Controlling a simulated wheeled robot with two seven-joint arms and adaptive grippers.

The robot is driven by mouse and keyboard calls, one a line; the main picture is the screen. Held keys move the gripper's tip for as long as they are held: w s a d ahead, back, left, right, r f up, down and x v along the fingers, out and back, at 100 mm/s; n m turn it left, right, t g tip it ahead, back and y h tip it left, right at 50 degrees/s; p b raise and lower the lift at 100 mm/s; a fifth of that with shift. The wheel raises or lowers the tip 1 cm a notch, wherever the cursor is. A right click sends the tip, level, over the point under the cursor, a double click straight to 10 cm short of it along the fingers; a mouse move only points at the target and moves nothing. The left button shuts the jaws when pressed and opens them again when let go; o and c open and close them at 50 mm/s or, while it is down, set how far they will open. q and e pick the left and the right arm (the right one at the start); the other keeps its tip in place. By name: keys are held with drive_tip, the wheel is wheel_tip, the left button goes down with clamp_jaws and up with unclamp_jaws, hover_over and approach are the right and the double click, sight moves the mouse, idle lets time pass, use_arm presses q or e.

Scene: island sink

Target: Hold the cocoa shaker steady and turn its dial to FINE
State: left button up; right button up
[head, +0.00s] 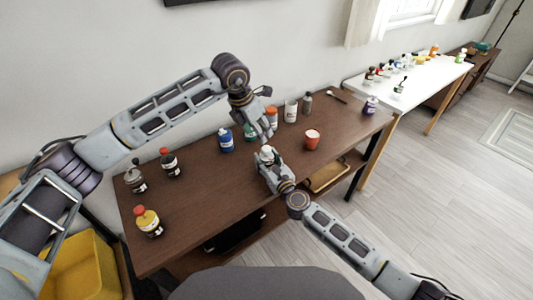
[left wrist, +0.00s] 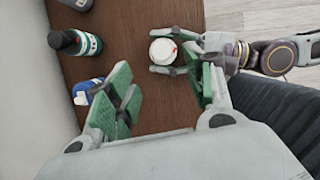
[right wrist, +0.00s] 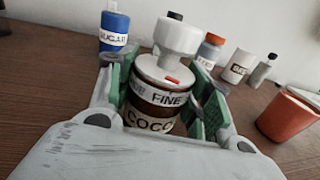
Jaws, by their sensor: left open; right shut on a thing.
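The cocoa shaker (head: 267,151) stands upright on the brown table, dark-bodied with a white knobbed top. In the right wrist view its lower label (right wrist: 150,122) reads "COCO", partly hidden. A band (right wrist: 158,97) above reads "FINE", with another word cut off at left. A red mark on the white dial (right wrist: 168,72) sits above the right part of "FINE". My right gripper (head: 266,163) is shut around the shaker's body; its fingers (right wrist: 165,100) show on both sides. My left gripper (head: 268,132) is open and empty, above and behind the shaker; its fingers (left wrist: 165,95) are apart.
A blue sugar bottle (right wrist: 115,30), a green bottle (left wrist: 75,43), an orange-capped bottle (head: 272,117), a white jar (head: 291,110) and a grey bottle (head: 307,103) stand behind. A red cup (head: 312,139) is to the right.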

use_arm(q)
wheel_tip(320, 180, up, 5)
drive_tip(key=m, duration=0.1)
hover_over(267, 148)
drive_tip(key=s+d, duration=0.2)
drive_tip(key=s, duration=0.1)
drive_tip(key=w+d+r, duration=0.2)
drive_tip(key=d, duration=0.3)
drive_tip(key=w+a+f+n+g+y, duration=0.1)
drive_tip(key=a+f+n+g+y, duration=0.1)
drive_tip(key=a+f+n, duration=0.2)
drive_tip(key=a+n, duration=0.3)
drive_tip(key=n, duration=0.1)
drive_tip(key=shift+f+g+y, duration=0.3)
drive_tip(key=shift+g+y, duration=0.1)
drive_tip(key=shift+a, duration=0.1)
drive_tip(key=shift+f, duration=0.1)
drive_tip(key=shift+f, duration=5.9)
